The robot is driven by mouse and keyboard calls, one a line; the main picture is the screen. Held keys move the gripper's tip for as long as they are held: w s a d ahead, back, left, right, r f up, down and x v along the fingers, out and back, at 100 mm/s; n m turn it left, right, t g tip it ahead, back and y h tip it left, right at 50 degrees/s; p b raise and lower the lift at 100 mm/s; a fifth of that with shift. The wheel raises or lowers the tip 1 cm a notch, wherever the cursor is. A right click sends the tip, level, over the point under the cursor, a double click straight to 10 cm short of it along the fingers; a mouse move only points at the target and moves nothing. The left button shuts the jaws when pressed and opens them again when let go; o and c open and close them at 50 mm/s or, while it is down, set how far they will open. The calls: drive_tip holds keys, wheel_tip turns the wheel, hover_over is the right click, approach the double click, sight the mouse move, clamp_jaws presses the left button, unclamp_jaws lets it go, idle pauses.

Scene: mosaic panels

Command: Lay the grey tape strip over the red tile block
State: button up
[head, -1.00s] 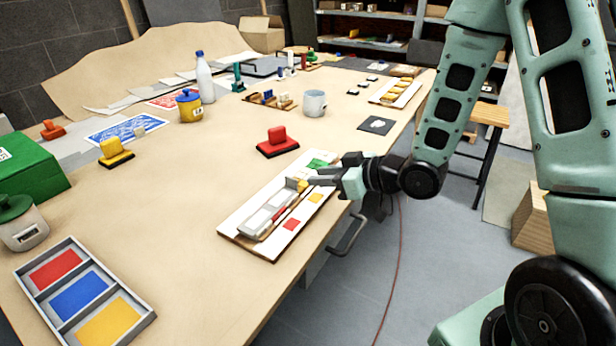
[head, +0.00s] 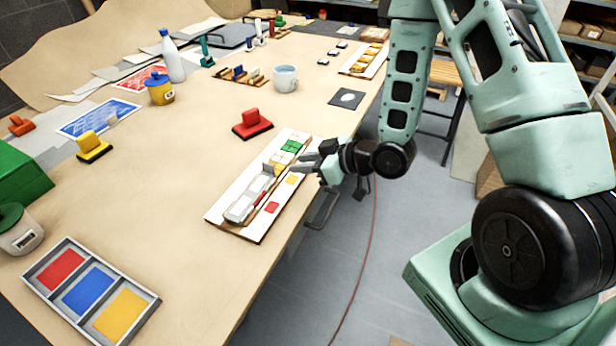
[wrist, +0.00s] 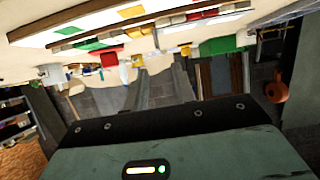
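The mosaic panel (head: 222,212) lies on the table near its right edge, with a white face and a row of raised blocks. Light grey strip-like pieces (head: 240,208) cover the near part of the row. A little red (head: 268,171) shows beside them, probably the red tile block; most of it is hidden. My gripper (head: 305,163) is at the panel's right edge, beside the yellow block. Its fingers look parted and apparently empty. The wrist view is upside down and shows no clear hold.
Flat red (head: 272,207) and yellow (head: 292,180) patches mark the panel's right side. A red-handled tool (head: 252,123) stands left of the panel. A three-colour tray (head: 150,308) lies at the near left. Open table lies between them.

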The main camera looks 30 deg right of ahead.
drive_tip(key=s+a+r+n+g+h, duration=0.1)
drive_tip(key=a+r+g+h, duration=0.15)
drive_tip(key=a, duration=0.25)
drive_tip(key=s+a+r+g+h, duration=0.2)
drive_tip(key=s+a+r+g, duration=0.1)
drive_tip(key=s, duration=0.9)
drive_tip(key=s+a+r+g+h, duration=0.2)
drive_tip(key=s+a+r+g, duration=0.2)
drive_tip(key=s+r, duration=0.4)
drive_tip(key=s+g, duration=0.1)
drive_tip(key=s, duration=0.2)
drive_tip(key=shift+s+r+m, duration=0.3)
drive_tip(key=shift+s, duration=0.1)
